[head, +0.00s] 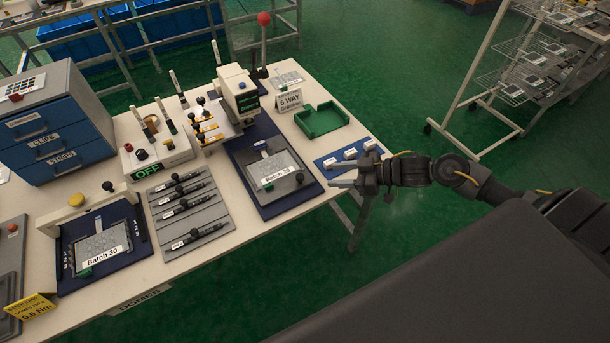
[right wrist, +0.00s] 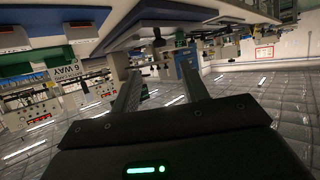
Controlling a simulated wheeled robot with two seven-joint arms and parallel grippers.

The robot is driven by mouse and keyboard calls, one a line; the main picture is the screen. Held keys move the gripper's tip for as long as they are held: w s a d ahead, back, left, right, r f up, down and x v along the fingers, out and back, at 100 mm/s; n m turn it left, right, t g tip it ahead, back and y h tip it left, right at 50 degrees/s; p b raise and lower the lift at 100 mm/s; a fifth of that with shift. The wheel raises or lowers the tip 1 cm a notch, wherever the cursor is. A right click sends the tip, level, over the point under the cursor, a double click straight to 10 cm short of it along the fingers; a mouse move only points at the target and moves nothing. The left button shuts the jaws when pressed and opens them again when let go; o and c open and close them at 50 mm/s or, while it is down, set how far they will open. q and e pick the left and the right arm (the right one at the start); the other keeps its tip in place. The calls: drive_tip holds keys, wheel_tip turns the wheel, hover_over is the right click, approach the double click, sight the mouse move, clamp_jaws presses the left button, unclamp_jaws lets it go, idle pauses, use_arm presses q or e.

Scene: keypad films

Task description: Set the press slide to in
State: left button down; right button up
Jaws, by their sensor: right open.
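The press (head: 240,95) stands at the back of the table, with a red-ball lever (head: 263,38) upright beside it. In front of it, on a dark blue base (head: 268,207), is a grey slide plate (head: 255,170) carrying a keypad labelled "Batch 20" (head: 274,165). A black knob (head: 300,178) is at the slide's front right. The slide lies out in front of the press head. My right gripper (head: 336,172) is open and empty, right of the knob and apart from it, near the table's right edge. Its fingers also show in the right wrist view (right wrist: 160,68). My left gripper is not in view.
A blue strip with white blocks (head: 330,163) lies beside my right gripper. A green tray (head: 321,119) and a "6 WAY" sign (head: 289,100) stand behind. Left are a rack of black-handled bars (head: 185,208), an "OFF" box (head: 156,150) and a "Batch 30" fixture (head: 72,272).

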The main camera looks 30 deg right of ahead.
sight(301, 176)
drive_tip(key=p+x, duration=0.1)
drive_tip(key=x, duration=0.9)
drive_tip(key=shift+w+a+f+p, duration=0.1)
drive_tip(key=shift+w+a+p, duration=0.15)
drive_tip(key=shift+p, duration=0.1)
drive_tip(key=shift+d, duration=0.1)
clamp_jaws()
